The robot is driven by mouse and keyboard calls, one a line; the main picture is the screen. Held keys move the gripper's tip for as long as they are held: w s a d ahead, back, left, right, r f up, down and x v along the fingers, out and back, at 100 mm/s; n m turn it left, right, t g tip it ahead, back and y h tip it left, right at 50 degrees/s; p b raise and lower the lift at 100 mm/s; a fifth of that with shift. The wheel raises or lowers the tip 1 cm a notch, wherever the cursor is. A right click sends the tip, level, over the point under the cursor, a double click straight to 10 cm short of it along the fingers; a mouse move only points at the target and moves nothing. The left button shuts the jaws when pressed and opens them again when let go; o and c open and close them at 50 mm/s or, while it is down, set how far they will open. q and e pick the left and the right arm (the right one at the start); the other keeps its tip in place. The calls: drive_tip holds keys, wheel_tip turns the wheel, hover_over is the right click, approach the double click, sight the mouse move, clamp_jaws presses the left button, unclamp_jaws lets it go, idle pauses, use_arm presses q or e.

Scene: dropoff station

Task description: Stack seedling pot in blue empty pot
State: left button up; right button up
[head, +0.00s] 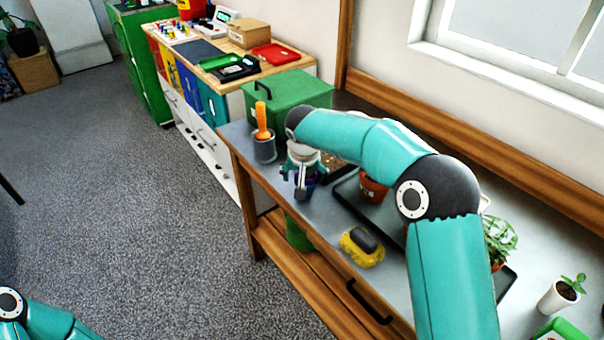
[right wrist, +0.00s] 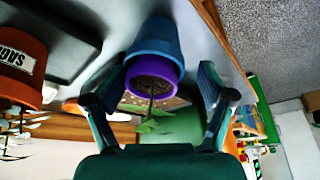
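In the right wrist view, which is upside down, a purple pot (right wrist: 172,72) with dark soil and a small green seedling (right wrist: 153,120) sits nested in a blue pot (right wrist: 152,42). The nested pots stand on the grey bench top (head: 325,215). My right gripper (right wrist: 163,75) is open, with its fingers apart on either side of the pots. In the head view, my right gripper (head: 303,178) reaches down over the pots and mostly hides them; a bit of blue-purple shows below it. My left gripper is out of view; only part of the left arm shows at lower left.
A grey cup with an orange-handled tool (head: 264,148) and a green bin (head: 290,92) stand behind. A terracotta pot (head: 373,190), labelled in the wrist view (right wrist: 20,65), is close by on a dark tray.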

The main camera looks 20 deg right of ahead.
drive_tip(key=shift+r, duration=0.1)
idle(0.3)
drive_tip(key=shift+r+p, duration=0.55)
drive_tip(key=v, duration=1.2)
